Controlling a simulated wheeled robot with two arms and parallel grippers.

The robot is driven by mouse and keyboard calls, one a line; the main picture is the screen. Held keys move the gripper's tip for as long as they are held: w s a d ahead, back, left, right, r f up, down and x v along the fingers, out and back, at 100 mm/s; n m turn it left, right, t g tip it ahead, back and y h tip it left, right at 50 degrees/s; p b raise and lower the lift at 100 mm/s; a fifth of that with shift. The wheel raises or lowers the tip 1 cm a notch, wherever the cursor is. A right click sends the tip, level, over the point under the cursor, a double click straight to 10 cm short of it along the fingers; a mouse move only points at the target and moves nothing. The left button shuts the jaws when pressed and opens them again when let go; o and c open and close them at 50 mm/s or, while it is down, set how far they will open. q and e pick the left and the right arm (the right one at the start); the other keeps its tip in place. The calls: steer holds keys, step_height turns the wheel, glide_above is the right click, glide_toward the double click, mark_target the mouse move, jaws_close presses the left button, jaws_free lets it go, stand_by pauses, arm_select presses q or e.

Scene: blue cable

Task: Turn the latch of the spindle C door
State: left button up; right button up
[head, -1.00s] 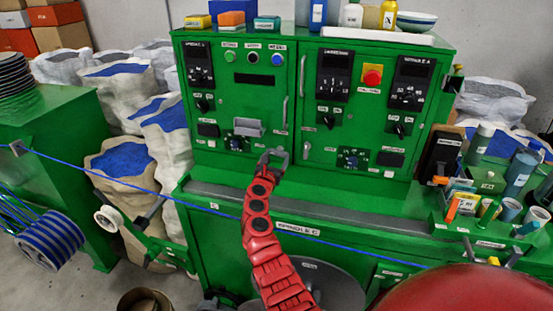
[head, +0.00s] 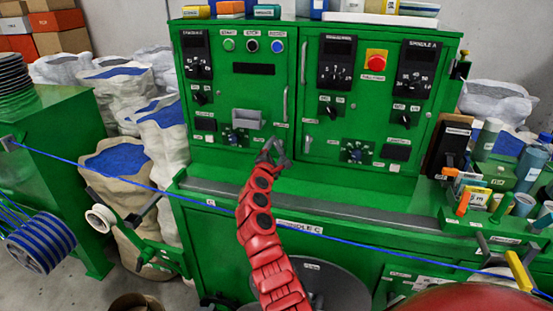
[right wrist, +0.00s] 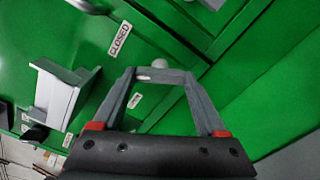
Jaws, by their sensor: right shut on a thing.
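The left green cabinet door (head: 255,95) carries dials, buttons and a vertical grey handle, and it looks closed. My right gripper (head: 272,150), on its red arm, is at the lower right of this door. In the right wrist view its grey fingers (right wrist: 158,75) meet at the tips around a small pale round knob (right wrist: 158,64), which looks like the latch. The fingers hide most of it. A "CLOSED" label (right wrist: 120,38) is up and left of the knob. In the head view the latch is hidden behind the fingers. My left gripper is not in view.
A grey box-shaped part (right wrist: 65,95) juts from the door left of the fingers. A ledge (head: 330,222) runs below the cabinet, and a blue cable (head: 130,178) crosses in front of it. Bottles and small boxes (head: 500,175) crowd the right side.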

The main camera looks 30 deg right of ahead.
steer(key=m+b, duration=0.3)
steer(key=shift+f+b, duration=0.25)
steer(key=shift+b, duration=0.05)
steer(key=shift+r+m+b, duration=0.2)
steer(key=shift+m+b, duration=1.15)
steer(key=shift+m, duration=0.15)
steer(key=o, duration=1.3)
steer(key=b+v, duration=0.2)
steer(key=v, duration=1.5)
steer(key=shift+a, duration=0.2)
